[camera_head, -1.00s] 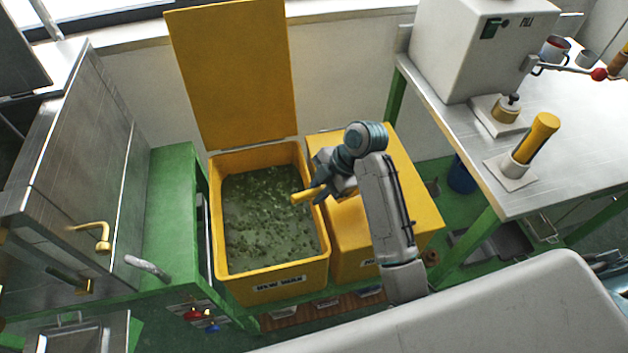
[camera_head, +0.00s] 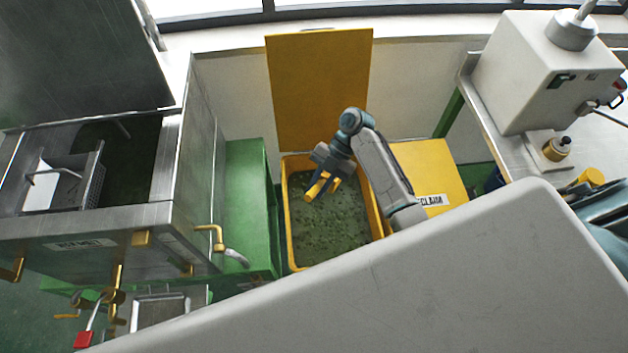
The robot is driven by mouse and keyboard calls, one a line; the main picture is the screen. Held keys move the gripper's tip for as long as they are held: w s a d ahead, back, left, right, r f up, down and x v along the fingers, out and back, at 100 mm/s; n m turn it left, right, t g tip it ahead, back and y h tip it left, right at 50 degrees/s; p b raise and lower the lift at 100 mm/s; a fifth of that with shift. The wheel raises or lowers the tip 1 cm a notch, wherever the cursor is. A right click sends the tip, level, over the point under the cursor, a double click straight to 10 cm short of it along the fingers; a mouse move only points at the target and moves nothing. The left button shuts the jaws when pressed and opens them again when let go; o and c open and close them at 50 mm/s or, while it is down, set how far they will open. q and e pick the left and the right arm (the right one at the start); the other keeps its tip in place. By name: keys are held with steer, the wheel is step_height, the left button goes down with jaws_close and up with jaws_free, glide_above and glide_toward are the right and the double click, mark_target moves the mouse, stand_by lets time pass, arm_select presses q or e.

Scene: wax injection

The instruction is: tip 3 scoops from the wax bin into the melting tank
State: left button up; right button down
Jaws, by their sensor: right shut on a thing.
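The yellow wax bin (camera_head: 381,229) stands open in the middle, its lid raised behind it, with green flaky wax (camera_head: 325,225) inside. My right gripper (camera_head: 325,181) is over the bin's back part, shut on a small yellow thing (camera_head: 315,190), seemingly the scoop. Its full shape is hidden by the fingers, and I cannot tell whether it carries wax. The steel melting tank (camera_head: 190,150) is at the left, open at the top, with a dark pool (camera_head: 140,155) and a wire-sided basket (camera_head: 97,180) inside. My left gripper is not in view.
A green stand (camera_head: 248,190) lies between tank and bin. A closed yellow bin marked reclaim (camera_head: 425,165) is right of the wax bin. A bench (camera_head: 490,115) with a white machine (camera_head: 545,75) stands at the right. Brass taps (camera_head: 212,232) stick out from the tank.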

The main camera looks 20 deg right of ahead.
step_height(320, 180, down, 24)
steer(key=b, duration=1.9)
steer(key=shift+f+b, duration=0.25)
steer(key=shift+b, duration=0.15)
